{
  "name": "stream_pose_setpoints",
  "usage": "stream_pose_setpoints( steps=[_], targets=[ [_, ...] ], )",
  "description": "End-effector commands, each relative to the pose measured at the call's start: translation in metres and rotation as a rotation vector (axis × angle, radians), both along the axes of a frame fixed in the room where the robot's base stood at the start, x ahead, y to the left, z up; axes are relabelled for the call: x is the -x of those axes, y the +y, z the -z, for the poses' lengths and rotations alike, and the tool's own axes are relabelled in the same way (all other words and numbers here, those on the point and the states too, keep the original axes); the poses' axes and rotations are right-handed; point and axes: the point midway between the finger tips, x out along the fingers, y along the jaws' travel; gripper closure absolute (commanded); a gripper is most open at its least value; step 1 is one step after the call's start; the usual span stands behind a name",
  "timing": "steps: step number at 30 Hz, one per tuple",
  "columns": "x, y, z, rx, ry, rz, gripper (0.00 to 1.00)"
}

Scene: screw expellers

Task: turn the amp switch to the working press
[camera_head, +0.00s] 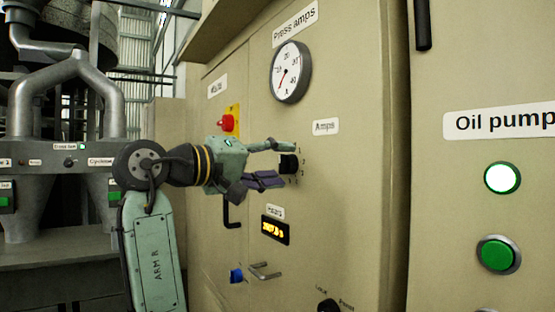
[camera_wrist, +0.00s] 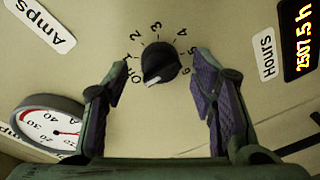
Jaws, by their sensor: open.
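The amp switch (camera_head: 288,164) is a black round knob below the "Amps" label on the beige cabinet. It also shows in the wrist view (camera_wrist: 160,64), ringed by an off mark and numbers 1 to 6. Its white pointer mark faces the lower left of the wrist picture, on the off side of the dial. My gripper (camera_wrist: 160,78) is open, with one purple-padded finger on each side of the knob and visible gaps between. In the head view my gripper (camera_head: 280,164) reaches the panel from the left. The "Press amps" gauge (camera_head: 290,72) has a red needle; its reading is unclear.
A red emergency button (camera_head: 227,123) is above my wrist. Oil pump lamp (camera_head: 502,178) and green button (camera_head: 497,253) are at right. Grey machines (camera_head: 65,110) stand at left.

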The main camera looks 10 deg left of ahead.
Motion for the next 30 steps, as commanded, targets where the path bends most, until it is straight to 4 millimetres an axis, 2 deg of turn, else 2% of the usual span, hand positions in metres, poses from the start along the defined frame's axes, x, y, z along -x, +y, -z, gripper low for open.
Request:
stream_pose_setpoints(
  steps=[11, 30],
  targets=[
    [-0.0049, -0.0037, 0.0002, 0.001, -0.001, 0.000, 0.48],
    [-0.0046, -0.0035, -0.0002, 0.000, -0.002, -0.001, 0.91]
  ],
)
